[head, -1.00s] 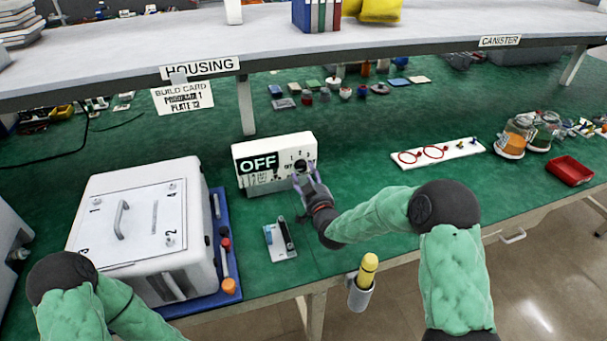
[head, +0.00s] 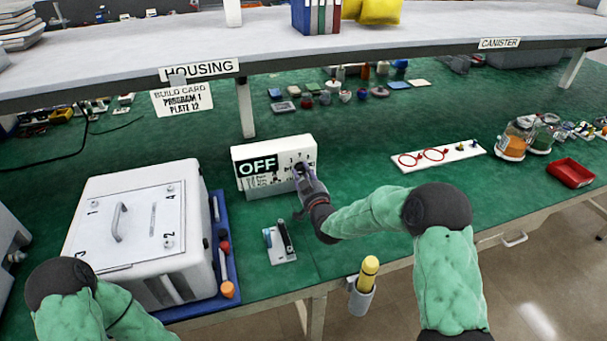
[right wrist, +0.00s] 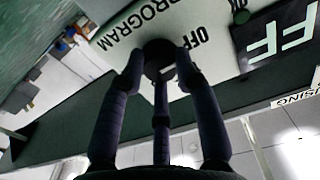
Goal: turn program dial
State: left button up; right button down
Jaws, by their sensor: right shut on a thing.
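The white control box (head: 272,150) stands on the green bench with a black display reading OFF (head: 257,165). Its program dial is largely hidden behind my right gripper (head: 305,178) in the head view. In the right wrist view, the dark round dial (right wrist: 160,58) shows between the fingertips of my right gripper (right wrist: 160,75), beside the printed words PROGRAM and OFF. My right gripper is shut on the dial. The build card (head: 183,99) hangs from the shelf and reads PROGRAM 1, PLATE 12. My left gripper is out of view; only its arm shows at lower left.
A white lidded housing box (head: 135,225) stands on a blue tray (head: 228,262) at left. A small plate with a dark part (head: 281,243) lies in front of the control box. A white board with red rings (head: 438,156), jars (head: 513,140) and a red tray (head: 570,173) are at right.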

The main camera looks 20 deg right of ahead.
jog(key=shift+r, duration=0.25)
jog(key=m, duration=0.4)
jog(key=shift+w+d+r+m, duration=0.1)
jog(key=shift+r+m, duration=0.05)
jog(key=shift+m, duration=0.15)
jog(key=shift+d+r+m, duration=0.1)
jog(key=shift+m, duration=1.9)
jog(key=shift+d+r, duration=0.1)
jog(key=c, duration=0.9)
grip_release()
jog(key=shift+f, duration=0.4)
jog(key=shift+s, duration=3.75)
